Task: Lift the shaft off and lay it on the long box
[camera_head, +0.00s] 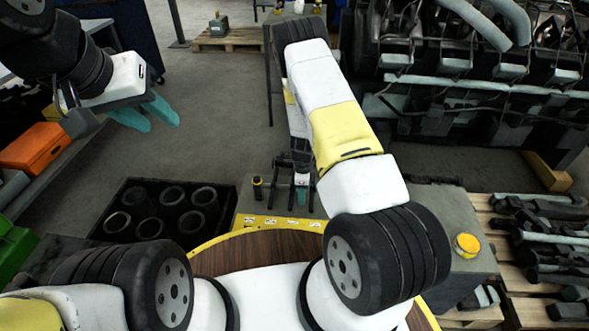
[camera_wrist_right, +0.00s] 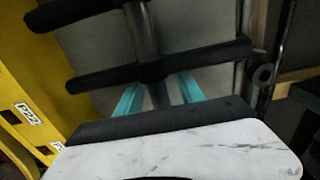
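A grey metal shaft (camera_wrist_right: 143,30) with dark crossbars (camera_wrist_right: 150,70) runs up the right wrist view, over a grey surface. In the head view, dark bars (camera_head: 284,160) beside my right gripper look like part of it. My right gripper (camera_wrist_right: 158,95) has its teal fingers on either side of the shaft, with gaps; in the head view it is mostly hidden by its own arm (camera_head: 302,190). My left gripper (camera_head: 147,114) is open and empty, high at the left. A grey box-like body (camera_head: 464,235) with a yellow cap stands at the right; whether it is the long box, I cannot tell.
A yellow edge with labels (camera_head: 280,222) lies in front of the right gripper. A black crate (camera_head: 118,196) of round sleeves stands to the left. An orange box (camera_head: 36,147) sits on the left shelf. Pallets of metal parts (camera_head: 545,240) lie right, and a large engine (camera_head: 480,80) stands behind.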

